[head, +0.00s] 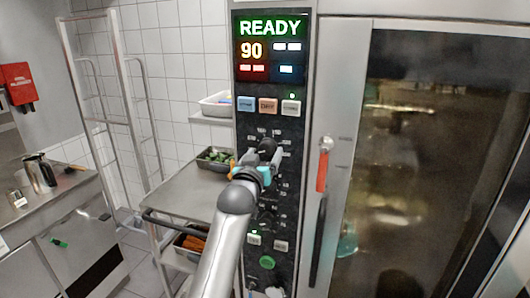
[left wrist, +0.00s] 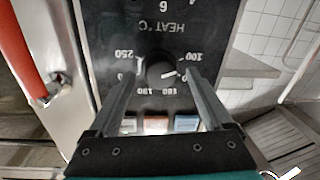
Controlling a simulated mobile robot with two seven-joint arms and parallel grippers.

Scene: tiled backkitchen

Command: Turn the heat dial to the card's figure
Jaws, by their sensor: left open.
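The left wrist view shows the panel upside down. The dial's white pointer line points to the right in that view, toward a figure partly covered by my finger, between 100 and 160. My left gripper (left wrist: 159,84) is open, with one finger on each side of the dial; I cannot tell whether they touch it. In the head view my left gripper (head: 266,157) covers the dial. I cannot make out a card with a figure.
The display (head: 270,47) reads READY and 90. A door handle with a red grip (head: 322,170) is right of the panel, beside the glass oven door (head: 420,150). A steel trolley (head: 185,193) with food pans (head: 215,157) stands to the left.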

